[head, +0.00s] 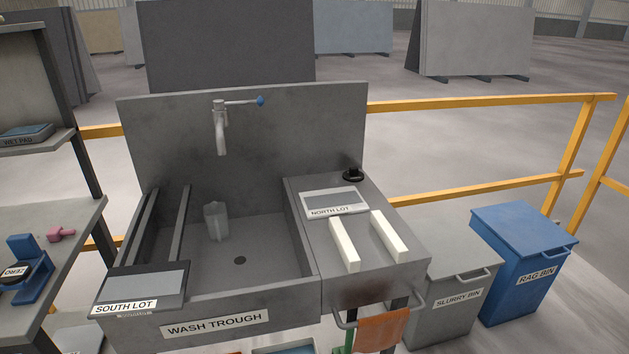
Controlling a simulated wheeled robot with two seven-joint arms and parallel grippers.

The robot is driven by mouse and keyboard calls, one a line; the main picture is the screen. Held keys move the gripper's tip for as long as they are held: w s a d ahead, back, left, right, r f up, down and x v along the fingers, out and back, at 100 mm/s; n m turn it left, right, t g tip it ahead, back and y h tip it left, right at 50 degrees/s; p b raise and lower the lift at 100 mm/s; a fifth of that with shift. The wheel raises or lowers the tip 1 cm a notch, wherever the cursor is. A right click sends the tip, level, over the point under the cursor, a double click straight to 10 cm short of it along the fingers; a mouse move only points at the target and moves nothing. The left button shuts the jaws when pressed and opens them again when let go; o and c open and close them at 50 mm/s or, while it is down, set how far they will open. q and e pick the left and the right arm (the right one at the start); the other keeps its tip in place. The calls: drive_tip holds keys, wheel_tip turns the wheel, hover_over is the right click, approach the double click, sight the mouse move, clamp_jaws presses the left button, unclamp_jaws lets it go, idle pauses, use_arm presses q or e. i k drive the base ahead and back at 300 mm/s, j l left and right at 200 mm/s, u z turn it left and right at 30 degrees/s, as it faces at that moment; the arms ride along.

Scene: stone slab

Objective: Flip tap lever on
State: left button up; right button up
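The tap (221,128) is a pale metal spout on the tall grey back panel of the wash trough (285,262). Its lever (243,102) sticks out sideways to the right from the top of the tap and ends in a blue knob (261,101). The lever lies roughly level. No water stream shows below the spout. A translucent jug (216,221) stands in the basin below the tap, left of the round drain. Neither of my grippers is in the head view.
Right of the basin, a ledge holds two white bars (389,236), a NORTH LOT panel (334,203) and a black round object (353,175). A rag bin (522,262) and slurry bin (453,295) stand at right. Shelving (75,215) stands at left. Air before the tap is clear.

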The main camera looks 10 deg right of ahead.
sight(219, 104)
drive_tip(key=i+l, duration=0.55)
drive_tip(key=i, duration=0.15)
drive_tip(key=i+l, duration=0.55)
drive_tip(key=i, duration=0.15)
